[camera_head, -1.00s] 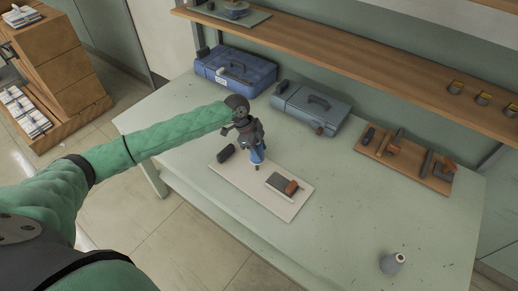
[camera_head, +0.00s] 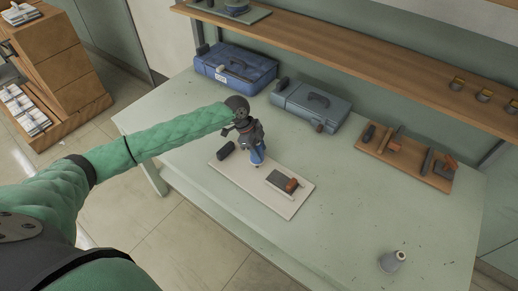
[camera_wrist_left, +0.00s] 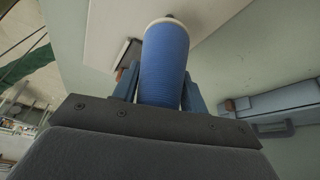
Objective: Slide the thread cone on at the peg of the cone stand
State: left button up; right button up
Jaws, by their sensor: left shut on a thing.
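My left gripper (camera_head: 256,143) is shut on a blue thread cone (camera_head: 257,157), above the pale board (camera_head: 266,201) on the bench. The cone also shows large between the fingers in the left wrist view (camera_wrist_left: 165,65). A small dark tip (camera_wrist_left: 169,16) shows at the cone's far end there. The gripper hides much of the cone in the head view. I cannot make out the stand's peg clearly or tell how far the cone is around it. My right gripper is in neither view.
Blue (camera_head: 236,68) and grey (camera_head: 311,105) cases stand behind. A tool tray (camera_head: 405,158) lies right, and a grey cone-shaped item (camera_head: 392,262) front right. The right bench surface is mostly free.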

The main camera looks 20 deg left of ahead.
pick_arm(q)
jog(key=shift+f+b, duration=0.85)
jog(key=shift+f, duration=1.5)
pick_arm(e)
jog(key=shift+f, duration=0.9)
pick_arm(q)
jog(key=o, duration=1.1)
jog(key=shift+o, duration=0.2)
jog(key=shift+a+r, duration=0.1)
jog(key=b+v, duration=0.2)
jog(key=v, duration=0.4)
jog(key=shift+r+b, duration=0.1)
jog(key=shift+b, duration=0.25)
jog(key=shift+a+r, duration=0.25)
jog(key=shift+r, duration=0.4)
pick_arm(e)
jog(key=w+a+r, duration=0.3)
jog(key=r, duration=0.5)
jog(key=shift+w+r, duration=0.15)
pick_arm(q)
jog(key=shift+a, duration=0.1)
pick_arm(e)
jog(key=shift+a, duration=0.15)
